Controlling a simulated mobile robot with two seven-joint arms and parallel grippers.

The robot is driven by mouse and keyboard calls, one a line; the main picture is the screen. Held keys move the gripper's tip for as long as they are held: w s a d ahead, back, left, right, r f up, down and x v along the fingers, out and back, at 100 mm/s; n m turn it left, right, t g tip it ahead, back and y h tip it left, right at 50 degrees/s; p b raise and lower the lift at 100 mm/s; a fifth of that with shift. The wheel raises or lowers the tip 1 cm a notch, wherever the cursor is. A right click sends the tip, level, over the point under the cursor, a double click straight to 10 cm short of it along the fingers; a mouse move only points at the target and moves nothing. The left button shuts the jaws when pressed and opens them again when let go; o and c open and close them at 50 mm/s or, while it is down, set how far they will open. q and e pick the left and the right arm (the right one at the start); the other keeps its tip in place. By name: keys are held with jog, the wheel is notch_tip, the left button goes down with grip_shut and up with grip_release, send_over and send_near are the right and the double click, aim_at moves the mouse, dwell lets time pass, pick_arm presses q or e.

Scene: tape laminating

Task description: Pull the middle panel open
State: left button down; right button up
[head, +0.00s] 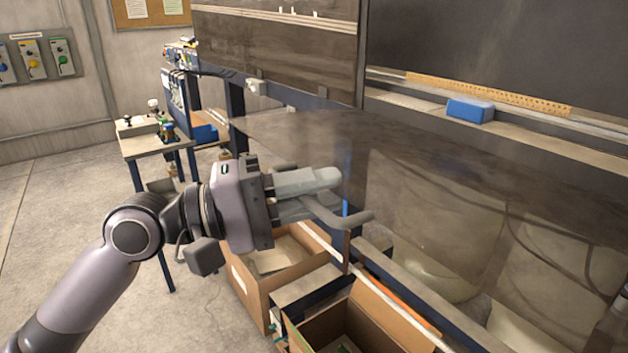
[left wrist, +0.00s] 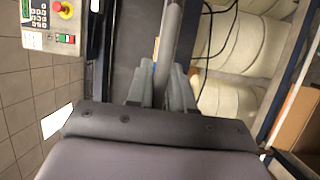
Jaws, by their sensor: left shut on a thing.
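The middle panel (head: 440,185) is a dark, glossy, see-through sheet across the machine front in the head view. How far it stands open is hard to tell. A grey bar handle (head: 352,218) is at its left part, with a bent end sticking out to the right of my fingers. My left gripper (head: 318,194) is shut around this handle. In the left wrist view the handle (left wrist: 171,40) runs up between the two fingers of my left gripper (left wrist: 161,88). My right gripper is not in view.
Open cardboard boxes (head: 262,300) stand below the panel. A blue block (head: 470,110) lies on the ledge above it. A small table (head: 150,145) stands at the back left. The floor at left is clear. Pale rolls (left wrist: 240,90) show behind the panel in the left wrist view.

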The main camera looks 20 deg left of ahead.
pick_arm(q)
jog(key=r+p, duration=0.3)
jog(key=p, duration=0.1)
jog(key=r+p, duration=0.1)
jog(key=r, duration=0.1)
jog(key=shift+w+d+r+p, duration=0.2)
jog(key=shift+w+r+p, duration=0.1)
jog(key=shift+w+p, duration=0.1)
jog(key=c, duration=1.2)
grip_release()
jog(key=shift+o, duration=0.2)
jog(key=shift+f, duration=0.1)
